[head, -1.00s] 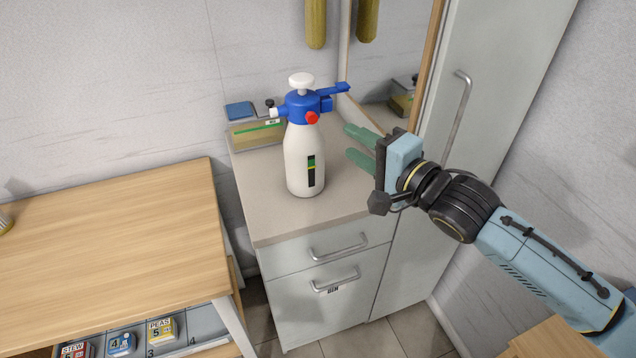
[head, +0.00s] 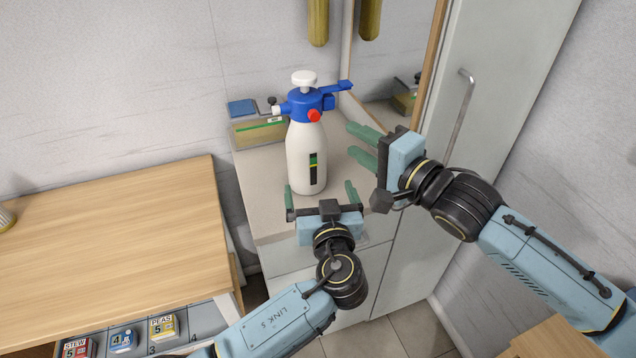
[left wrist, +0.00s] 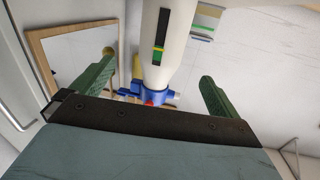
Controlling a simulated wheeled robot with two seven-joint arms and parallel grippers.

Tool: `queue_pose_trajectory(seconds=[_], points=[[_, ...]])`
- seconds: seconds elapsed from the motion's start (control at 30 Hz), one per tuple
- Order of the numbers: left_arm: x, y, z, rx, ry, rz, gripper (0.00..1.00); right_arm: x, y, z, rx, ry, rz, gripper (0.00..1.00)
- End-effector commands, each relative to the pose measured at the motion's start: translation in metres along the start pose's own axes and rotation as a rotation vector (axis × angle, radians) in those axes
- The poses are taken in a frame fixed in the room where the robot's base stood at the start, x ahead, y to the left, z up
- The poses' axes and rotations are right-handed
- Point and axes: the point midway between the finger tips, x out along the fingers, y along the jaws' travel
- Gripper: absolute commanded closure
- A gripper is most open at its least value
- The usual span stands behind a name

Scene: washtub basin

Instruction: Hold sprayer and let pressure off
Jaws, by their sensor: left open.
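The sprayer (head: 305,150) stands upright on the cabinet top, a white bottle with a blue head (head: 307,104), a white pump knob on top, a blue lever to the right and a red button (head: 314,115) in front. My left gripper (head: 320,191) is open just in front of the bottle's lower part. In the left wrist view the bottle (left wrist: 166,45) shows upside down between the open green fingers (left wrist: 158,84). My right gripper (head: 363,146) is to the right of the bottle, its green fingers apart and empty, pointing at it without touching.
A mirror and tall cabinet (head: 480,110) stand right. A wooden table (head: 110,240) is at left, with labelled boxes below.

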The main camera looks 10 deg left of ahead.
Motion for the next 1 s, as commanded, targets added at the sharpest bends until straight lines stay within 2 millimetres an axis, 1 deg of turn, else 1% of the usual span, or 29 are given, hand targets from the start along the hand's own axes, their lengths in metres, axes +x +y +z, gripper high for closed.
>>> queue_pose_trajectory(seconds=[0.03, 0.1, 0.27, 0.37, 0.7, 0.83, 1.0], points=[[0.003, -0.002, -0.010, -0.022, 0.024, -0.008, 0.00, 0.000, 0.000, 0.000, 0.000, 0.000, 0.000, 0.64], [0.005, -0.004, -0.018, -0.044, 0.044, -0.015, 0.00, 0.000, 0.000, 0.000, 0.000, 0.000, 0.000, 0.64], [0.017, -0.005, -0.023, -0.057, 0.058, -0.019, 0.00, 0.000, 0.000, 0.000, 0.000, 0.000, 0.000, 0.64], [0.032, -0.005, -0.024, -0.056, 0.057, -0.020, 0.00, 0.000, 0.000, 0.000, 0.000, 0.000, 0.000, 0.64], [0.099, -0.007, -0.027, -0.052, 0.056, -0.020, 0.00, 0.000, 0.000, 0.000, 0.000, 0.000, 0.000, 0.64], [0.119, -0.007, -0.028, -0.053, 0.054, -0.020, 0.00, 0.000, 0.000, 0.000, 0.000, 0.000, 0.000, 0.64], [0.134, -0.007, -0.028, -0.054, 0.052, -0.017, 0.00, 0.000, 0.000, 0.000, 0.000, 0.000, 0.000, 0.64]])
